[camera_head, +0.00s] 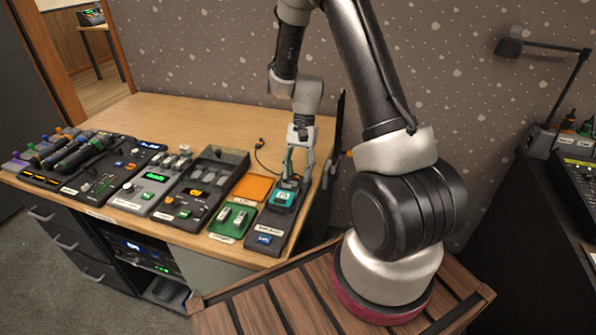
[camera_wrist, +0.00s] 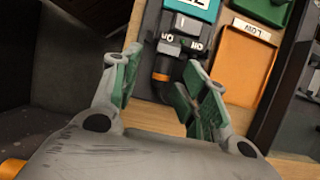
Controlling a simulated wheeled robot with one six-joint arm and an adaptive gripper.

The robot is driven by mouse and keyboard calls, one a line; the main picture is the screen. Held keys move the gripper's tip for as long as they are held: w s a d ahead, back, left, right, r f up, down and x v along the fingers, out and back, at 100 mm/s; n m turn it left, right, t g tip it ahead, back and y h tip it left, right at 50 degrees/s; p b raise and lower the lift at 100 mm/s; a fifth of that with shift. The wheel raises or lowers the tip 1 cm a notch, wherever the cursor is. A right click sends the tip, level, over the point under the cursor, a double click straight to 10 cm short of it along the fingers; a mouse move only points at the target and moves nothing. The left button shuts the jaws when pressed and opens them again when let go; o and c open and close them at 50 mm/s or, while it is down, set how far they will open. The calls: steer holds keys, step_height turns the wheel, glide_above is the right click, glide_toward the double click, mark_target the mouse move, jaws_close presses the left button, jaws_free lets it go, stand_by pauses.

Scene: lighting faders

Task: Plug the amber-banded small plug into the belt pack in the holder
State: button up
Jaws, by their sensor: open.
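The teal belt pack (camera_head: 284,199) sits in its dark holder (camera_head: 268,226) at the right end of the desk. Its end also shows at the top of the wrist view (camera_wrist: 196,8). In the wrist view, the black plug with the amber band (camera_wrist: 161,77) lies in line with the belt pack's grey end and appears to meet it; I cannot tell how deeply it is seated. My gripper (camera_wrist: 165,85) is open, with one green-padded finger on each side of the plug and cable. In the head view my gripper (camera_head: 291,178) is low behind the belt pack and hides the plug.
An orange tray (camera_head: 254,187) and a green tray (camera_head: 225,232) lie left of the holder. Several control boxes and faders fill the desk further left. A black cable (camera_head: 259,158) lies behind the trays. The desk's back middle is clear.

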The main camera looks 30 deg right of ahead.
steer(key=v, duration=1.2)
steer(key=s+r+n+t+h, duration=0.3)
steer(key=s+r+n+t, duration=0.4)
steer(key=s+r, duration=1.2)
steer(key=s+n, duration=0.2)
steer(key=s, duration=0.2)
steer(key=shift+s+a+r+t, duration=0.2)
steer(key=shift+s+r+t, duration=0.05)
steer(key=shift+t, duration=0.15)
